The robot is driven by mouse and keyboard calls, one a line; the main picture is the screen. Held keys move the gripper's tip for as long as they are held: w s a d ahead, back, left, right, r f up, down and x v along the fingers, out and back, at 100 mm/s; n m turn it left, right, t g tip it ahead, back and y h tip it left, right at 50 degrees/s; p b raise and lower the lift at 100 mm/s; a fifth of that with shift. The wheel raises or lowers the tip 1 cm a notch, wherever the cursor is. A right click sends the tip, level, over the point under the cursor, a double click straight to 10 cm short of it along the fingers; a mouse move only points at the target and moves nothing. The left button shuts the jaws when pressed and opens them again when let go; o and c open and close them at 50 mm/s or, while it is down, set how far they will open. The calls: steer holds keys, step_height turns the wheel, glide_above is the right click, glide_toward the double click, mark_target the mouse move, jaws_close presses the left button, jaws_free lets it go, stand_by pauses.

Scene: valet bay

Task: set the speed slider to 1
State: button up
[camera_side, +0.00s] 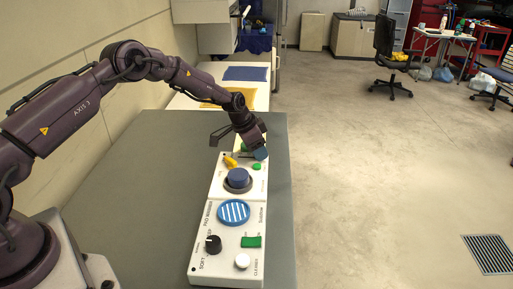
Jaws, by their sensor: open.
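A white control panel (198,262) lies along the right side of the grey table. My gripper (255,149) is at the panel's far end, low over it, and covers part of that end. It is open, but its fingertips are small and partly hidden here. A blue piece (261,154) and a bit of green (244,147) show right at the gripper; I cannot tell whether it touches them. I cannot make out the speed slider or its marks; it may be hidden behind my gripper.
The panel also carries a yellow handle (230,162), a small green button (257,167), a blue knob (238,177), a blue striped disc (233,212), a black dial (213,244), a green switch (251,241) and a white knob (242,261). The grey table (140,200) left of it is clear.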

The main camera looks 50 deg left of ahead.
steer(key=v, duration=1.3)
steer(key=s+d+r+n, duration=0.1)
steer(key=s+d+r, duration=0.2)
steer(key=s+r, duration=0.3)
steer(key=s+d+r+n+t+y, duration=0.1)
steer(key=s+d+r, duration=0.3)
steer(key=s, duration=1.2)
steer(key=s+d+r+n, duration=0.2)
steer(key=s+d+r, duration=0.2)
steer(key=s+r, duration=0.3)
steer(key=s, duration=0.5)
steer(key=shift+r+n+y, duration=0.3)
steer(key=shift+y, duration=0.1)
steer(key=shift+s+d, duration=0.1)
steer(key=shift+d, duration=0.05)
stand_by(0.8)
